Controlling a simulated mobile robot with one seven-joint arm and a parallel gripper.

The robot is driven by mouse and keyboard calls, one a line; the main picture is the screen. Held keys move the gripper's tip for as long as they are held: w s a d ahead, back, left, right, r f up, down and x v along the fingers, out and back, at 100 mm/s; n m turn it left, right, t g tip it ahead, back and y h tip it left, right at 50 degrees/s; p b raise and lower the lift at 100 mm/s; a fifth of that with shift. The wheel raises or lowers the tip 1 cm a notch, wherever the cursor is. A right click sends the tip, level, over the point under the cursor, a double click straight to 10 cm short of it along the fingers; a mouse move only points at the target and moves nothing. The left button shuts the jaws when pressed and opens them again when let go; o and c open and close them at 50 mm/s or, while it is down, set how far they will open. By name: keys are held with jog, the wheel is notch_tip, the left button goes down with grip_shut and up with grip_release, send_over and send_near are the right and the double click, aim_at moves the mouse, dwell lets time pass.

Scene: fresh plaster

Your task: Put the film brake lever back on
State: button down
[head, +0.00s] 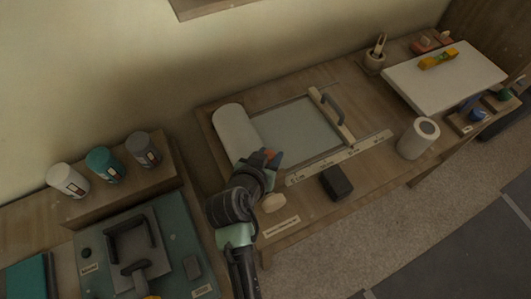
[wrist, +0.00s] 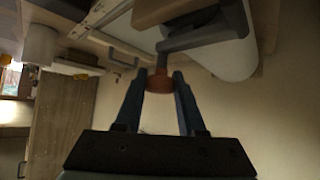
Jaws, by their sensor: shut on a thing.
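My gripper (head: 270,163) is at the near end of a white film roll (head: 236,133), on the left of the bench. In the wrist view my gripper (wrist: 160,78) is shut on a red-brown grip (wrist: 159,84), seemingly that of the film brake lever. A dark grey bar (wrist: 205,38) runs from above this grip towards the roll, whose pale side (wrist: 232,60) shows close by. Whether the lever is seated on a mount cannot be told. In the head view my gripper and wrist hide most of the lever.
Beside the roll lie a framed panel (head: 290,132) with a dark handle (head: 332,105), a pale ruler strip (head: 340,157) and a black block (head: 336,182). A cream round piece (head: 273,202) sits near my wrist. A white cylinder (head: 418,140) stands right. Three jars (head: 104,164) stand left.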

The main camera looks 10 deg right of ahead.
jog(key=shift+d+f, duration=0.3)
jog(key=c, duration=0.5)
grip_release()
jog(key=shift+a+r, duration=0.1)
jog(key=shift+a, duration=0.05)
jog(key=shift+s+a+r, duration=0.15)
jog(key=shift+s+r, duration=0.05)
jog(key=shift+s, duration=0.1)
jog(key=b+v, duration=0.1)
jog(key=v, duration=1.1)
jog(key=shift+b, duration=0.4)
